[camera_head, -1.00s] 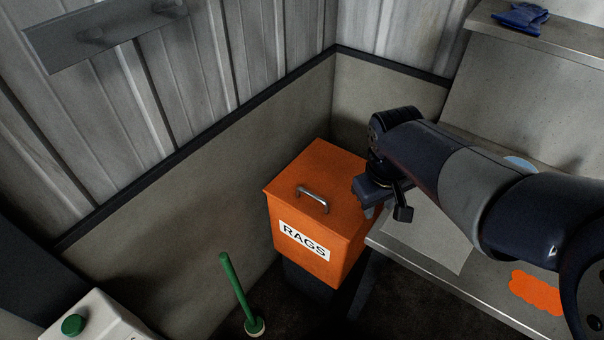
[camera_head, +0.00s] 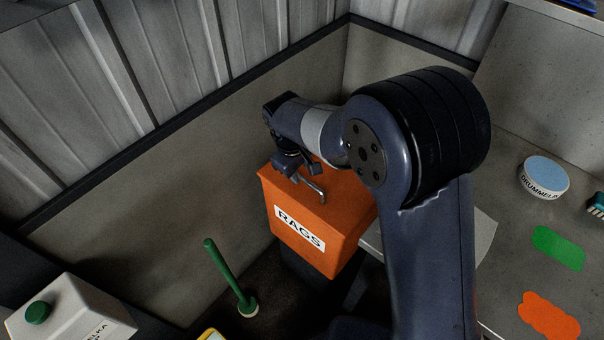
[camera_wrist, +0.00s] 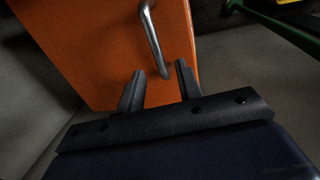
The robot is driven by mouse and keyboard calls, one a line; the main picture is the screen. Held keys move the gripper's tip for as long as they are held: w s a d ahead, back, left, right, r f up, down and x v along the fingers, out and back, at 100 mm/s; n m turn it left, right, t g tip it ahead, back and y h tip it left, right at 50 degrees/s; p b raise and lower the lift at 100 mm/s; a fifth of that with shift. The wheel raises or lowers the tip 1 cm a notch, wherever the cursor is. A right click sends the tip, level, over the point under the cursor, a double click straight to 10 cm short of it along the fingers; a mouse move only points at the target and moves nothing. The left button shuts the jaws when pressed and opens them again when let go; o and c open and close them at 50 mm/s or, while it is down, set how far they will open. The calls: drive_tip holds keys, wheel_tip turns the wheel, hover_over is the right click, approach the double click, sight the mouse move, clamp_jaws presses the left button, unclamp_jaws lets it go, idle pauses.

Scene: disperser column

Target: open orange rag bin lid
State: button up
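The orange rag bin (camera_head: 345,245) with a white RAGS label stands in the corner on a dark base. Its lid is down. The metal handle (camera_head: 312,187) on the lid is partly hidden by my arm; it also shows in the wrist view (camera_wrist: 153,38). My gripper (camera_head: 298,168) is over the lid, close to the handle. In the wrist view my gripper (camera_wrist: 160,82) has its two fingers apart with nothing between the tips. The near end of the handle lies just beyond the fingertips, and I cannot tell whether they touch.
A green-handled stick (camera_head: 230,275) stands left of the bin. A grey bench (camera_head: 505,180) on the right holds a round tin (camera_head: 544,178), a green patch (camera_head: 558,248) and an orange patch (camera_head: 548,316). Walls close in behind the bin.

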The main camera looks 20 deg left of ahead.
sight(303, 179)
drive_tip(key=shift+w+d+f, duration=0.1)
drive_tip(key=shift+w+f, duration=0.1)
drive_tip(key=shift+f, duration=0.65)
drive_tip(key=shift+w+f, duration=0.15)
drive_tip(key=shift+f, duration=0.65)
clamp_jaws()
